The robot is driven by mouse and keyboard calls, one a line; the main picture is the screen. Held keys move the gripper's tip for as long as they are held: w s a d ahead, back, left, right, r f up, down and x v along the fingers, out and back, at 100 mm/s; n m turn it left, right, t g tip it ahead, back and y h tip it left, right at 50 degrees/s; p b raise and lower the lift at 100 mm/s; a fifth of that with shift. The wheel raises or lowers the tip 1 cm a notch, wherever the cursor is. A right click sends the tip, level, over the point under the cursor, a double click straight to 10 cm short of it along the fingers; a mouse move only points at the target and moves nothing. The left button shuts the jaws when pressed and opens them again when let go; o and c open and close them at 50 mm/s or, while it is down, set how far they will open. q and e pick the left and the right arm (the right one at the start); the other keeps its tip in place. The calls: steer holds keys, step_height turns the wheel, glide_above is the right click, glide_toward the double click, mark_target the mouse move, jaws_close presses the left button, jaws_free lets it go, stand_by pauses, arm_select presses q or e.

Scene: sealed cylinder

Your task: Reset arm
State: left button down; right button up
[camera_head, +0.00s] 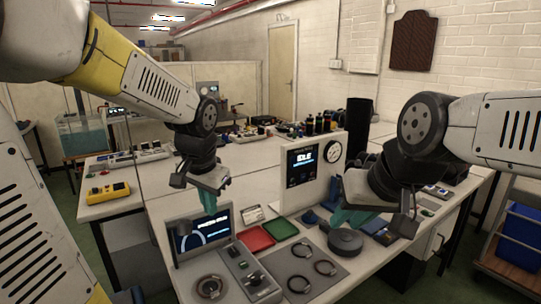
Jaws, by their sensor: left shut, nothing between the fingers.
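My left gripper (209,198) hangs over the left part of the workbench, above and behind a small tilted screen. Its teal fingers point down and are together, with nothing held. My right gripper (350,208) is over the right part of the bench, in front of the white panel. Its teal fingers show, but their gap is hidden. A dark round disc-shaped part (345,243) lies on the bench below the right gripper; I cannot tell whether they touch.
The small screen (200,233) stands at the bench's left. A red tray (255,238) and a green tray (281,229) lie in the middle. Several rings rest on a grey mat (312,259). The white panel (306,188) reads IDLE. A blue bin (520,238) stands right.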

arm_select(q)
steer(key=s+r+n+t+h, duration=0.2)
steer(key=s+r+n, duration=0.3)
steer(key=s, duration=0.7)
steer(key=shift+s+d+t, duration=0.2)
steer(key=shift+s+t, duration=0.05)
steer(key=shift+t, duration=0.05)
